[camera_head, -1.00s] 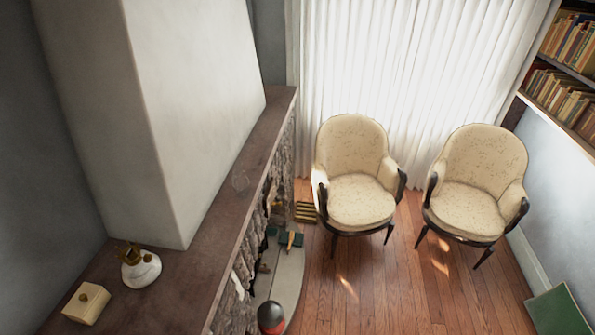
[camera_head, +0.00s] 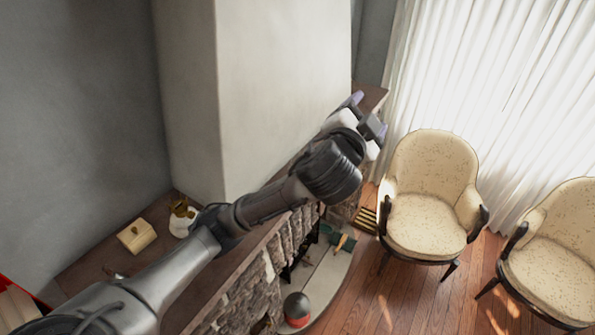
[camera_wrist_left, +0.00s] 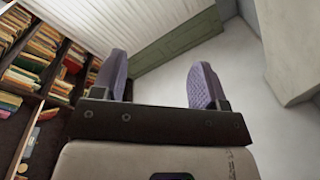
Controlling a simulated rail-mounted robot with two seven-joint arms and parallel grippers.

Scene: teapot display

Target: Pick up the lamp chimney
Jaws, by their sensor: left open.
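I cannot make out the lamp chimney in either current view; my left arm covers much of the brown mantel shelf (camera_head: 370,98). My left gripper (camera_head: 368,116) is over the far end of the mantel, beside the pale chimney breast. In the left wrist view, its two purple fingertips (camera_wrist_left: 160,76) stand wide apart with nothing between them. My right gripper is not in view.
A white pot with a gold top (camera_head: 181,220) and a cream box (camera_head: 136,235) stand on the near mantel. The pale chimney breast (camera_head: 285,90) rises beside my arm. Cream armchairs (camera_head: 430,220) stand right. A bookshelf (camera_wrist_left: 35,60) shows in the wrist view.

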